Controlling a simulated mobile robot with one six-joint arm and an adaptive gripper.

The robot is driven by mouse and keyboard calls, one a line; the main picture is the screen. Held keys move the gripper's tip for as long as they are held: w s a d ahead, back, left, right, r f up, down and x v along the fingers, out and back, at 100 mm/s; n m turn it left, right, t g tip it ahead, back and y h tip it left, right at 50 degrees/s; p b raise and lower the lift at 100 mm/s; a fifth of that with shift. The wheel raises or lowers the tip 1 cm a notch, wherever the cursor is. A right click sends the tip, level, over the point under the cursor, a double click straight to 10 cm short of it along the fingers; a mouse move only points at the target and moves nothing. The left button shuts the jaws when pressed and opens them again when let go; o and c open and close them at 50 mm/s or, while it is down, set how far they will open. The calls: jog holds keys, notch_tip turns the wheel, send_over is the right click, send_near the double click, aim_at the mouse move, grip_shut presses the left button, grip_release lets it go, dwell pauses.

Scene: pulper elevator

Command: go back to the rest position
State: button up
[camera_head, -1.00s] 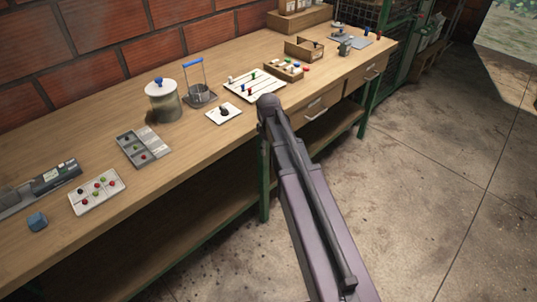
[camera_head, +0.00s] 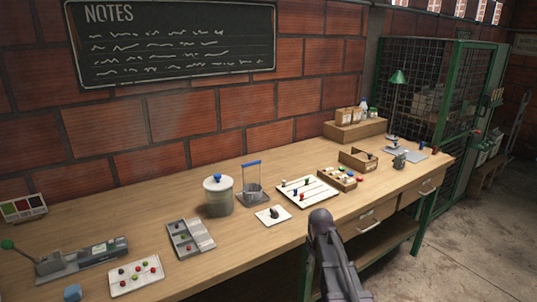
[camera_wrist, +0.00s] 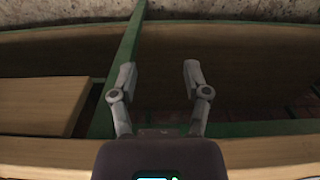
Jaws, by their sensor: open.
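My gripper (camera_wrist: 157,80) shows in the wrist view with its two grey fingers spread wide apart and nothing between them. Beyond it in that view are the green frame (camera_wrist: 126,60) of the workbench and a wooden drawer front (camera_wrist: 45,105). In the head view my arm rises at the lower middle, just off the bench's front edge. The fingers are not visible in the head view.
The wooden workbench (camera_head: 120,222) holds a lidded jar (camera_head: 218,197), a blue-handled holder (camera_head: 252,185), a white peg board (camera_head: 307,191), a grey compartment tray (camera_head: 190,239) and a white card with berries (camera_head: 136,276). Open floor (camera_head: 470,245) lies at right.

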jog(key=s+a+m, duration=0.2)
jog(key=s+m, duration=0.4)
jog(key=s, duration=0.9)
notch_tip(320, 180, up, 17)
jog(key=p, duration=1.7)
jog(key=shift+w+d, duration=0.25)
jog(key=shift+w, duration=0.1)
